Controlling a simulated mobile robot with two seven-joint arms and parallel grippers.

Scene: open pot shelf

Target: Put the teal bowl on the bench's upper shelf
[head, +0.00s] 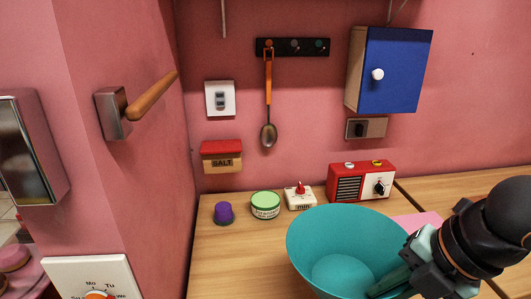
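The teal bowl (325,245) is large and close at the bottom centre of the head view, its open side facing up towards me. Its lower edge is cut off by the frame. My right gripper (392,281) comes in from the right and is shut on the bowl's right rim. A green finger lies inside the bowl against its wall; the other finger is hidden. I cannot tell how far the bowl is above the wooden bench top (235,262). No upper shelf can be clearly made out. My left gripper is not in view.
A purple pot (223,213), a green-lidded tub (265,205), a white timer with a red knob (300,197) and a red radio (361,182) line the back. A pink item (418,222) lies behind the bowl. A blue cabinet (394,72) hangs above. Bench wood at front left is clear.

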